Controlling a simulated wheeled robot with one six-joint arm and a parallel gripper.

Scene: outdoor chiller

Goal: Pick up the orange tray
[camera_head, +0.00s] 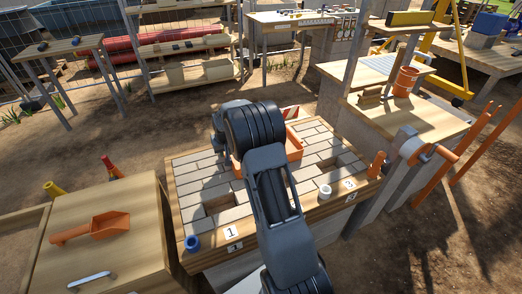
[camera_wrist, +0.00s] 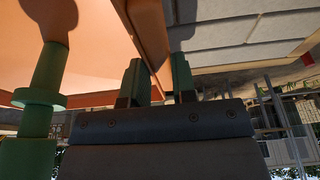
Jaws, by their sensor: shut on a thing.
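The orange tray (camera_head: 295,150) sits on the grey-brick top of the bench, partly hidden behind my arm in the head view. In the wrist view the tray (camera_wrist: 85,45) fills the upper left, with its wall running between my fingers. My gripper (camera_wrist: 157,78) is shut on this wall, one green-tipped finger on each side. The head view hides my fingertips behind the arm. A green and orange peg-like thing (camera_wrist: 42,97) shows in front of the tray in the wrist view; I cannot tell whether it stands inside.
The brick-topped bench (camera_head: 277,217) has recesses, a blue cup (camera_head: 192,243) and a white cup (camera_head: 325,191) at its front edge. An orange scoop (camera_head: 95,228) lies on the wooden table at left. A vise-like tool (camera_head: 415,147) is at right.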

